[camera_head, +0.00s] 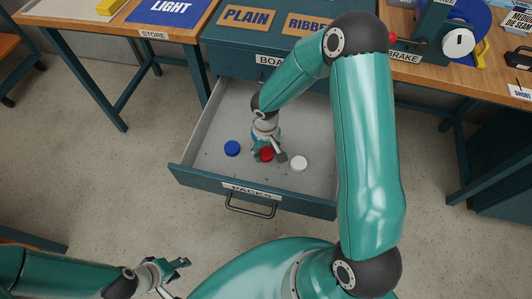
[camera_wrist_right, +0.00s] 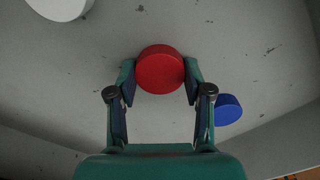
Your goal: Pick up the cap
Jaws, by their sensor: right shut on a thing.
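A red cap (camera_head: 266,154) lies in an open grey drawer between a blue cap (camera_head: 232,148) and a white cap (camera_head: 299,163). My right gripper (camera_head: 268,157) reaches down into the drawer with its fingers on the red cap. In the right wrist view the red cap (camera_wrist_right: 160,69) sits between the two fingertips (camera_wrist_right: 160,78), which are shut on its sides. The blue cap (camera_wrist_right: 228,109) and the white cap (camera_wrist_right: 60,5) show apart from the fingers. My left gripper (camera_head: 170,272) is at the lower left, well away from the drawer; its fingers look apart.
The drawer's front wall (camera_head: 285,205) carries a PACKS label and a handle. The drawer sits under a teal bench with PLAIN (camera_head: 246,16) and RIBBED signs. Wooden-topped tables stand left and right. The floor (camera_head: 120,170) left of the drawer is clear.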

